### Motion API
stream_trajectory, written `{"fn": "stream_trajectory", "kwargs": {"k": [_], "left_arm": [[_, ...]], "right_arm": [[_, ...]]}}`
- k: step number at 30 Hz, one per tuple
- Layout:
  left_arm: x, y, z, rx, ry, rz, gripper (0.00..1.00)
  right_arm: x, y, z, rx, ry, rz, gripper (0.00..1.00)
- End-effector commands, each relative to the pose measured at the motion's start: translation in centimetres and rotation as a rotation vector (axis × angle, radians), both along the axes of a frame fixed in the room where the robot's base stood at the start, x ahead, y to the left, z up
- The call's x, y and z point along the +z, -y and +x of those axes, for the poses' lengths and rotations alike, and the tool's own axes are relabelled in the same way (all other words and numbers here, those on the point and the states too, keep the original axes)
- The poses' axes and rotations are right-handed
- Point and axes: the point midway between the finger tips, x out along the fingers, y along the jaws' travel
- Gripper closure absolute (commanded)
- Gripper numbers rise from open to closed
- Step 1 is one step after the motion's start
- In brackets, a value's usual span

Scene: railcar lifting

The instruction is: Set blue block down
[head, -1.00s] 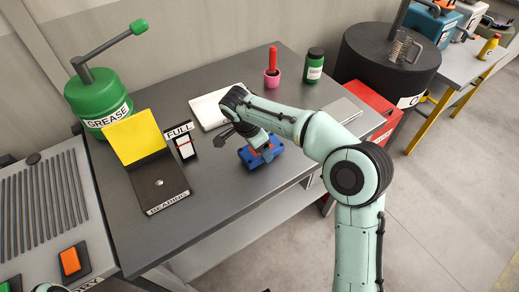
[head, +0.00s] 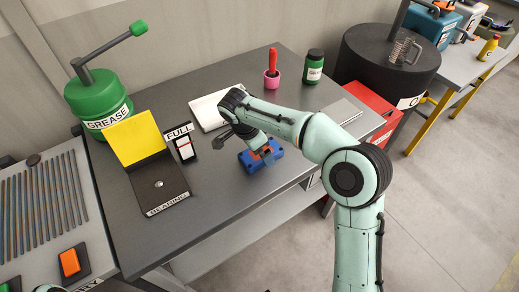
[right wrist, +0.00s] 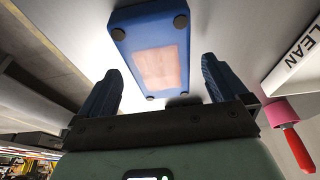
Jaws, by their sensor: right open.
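The blue block (head: 270,160) is on the grey workbench (head: 235,200), near its front edge. An orange-red patch shows on its top face. My right gripper (head: 245,149) is above and beside it, partly covering it in the head view. In the right wrist view, the jaws (right wrist: 162,85) stand wide apart and empty. The blue block (right wrist: 125,25) lies beyond the fingertips there, with dark round corners and a pale red patch facing the camera. I cannot tell the exact gap between fingers and block. My left gripper is not in view.
A yellow-backed bearing stand (head: 158,185), FULL sign (head: 185,150) and green grease pump (head: 98,105) stand left. A white pad (head: 207,110) lies behind the gripper.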

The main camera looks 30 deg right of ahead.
Motion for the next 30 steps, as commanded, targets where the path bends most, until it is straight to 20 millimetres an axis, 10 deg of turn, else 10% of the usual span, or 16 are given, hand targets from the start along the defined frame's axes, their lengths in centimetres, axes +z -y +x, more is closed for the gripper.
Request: {"fn": "stream_trajectory", "kwargs": {"k": [15,30], "left_arm": [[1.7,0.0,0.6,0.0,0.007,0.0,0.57],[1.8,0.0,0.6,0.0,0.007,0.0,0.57]], "right_arm": [[9.5,-3.0,-0.2,0.003,0.002,0.0,0.0],[10.2,-3.2,-0.3,0.001,-0.001,0.0,0.0]]}}
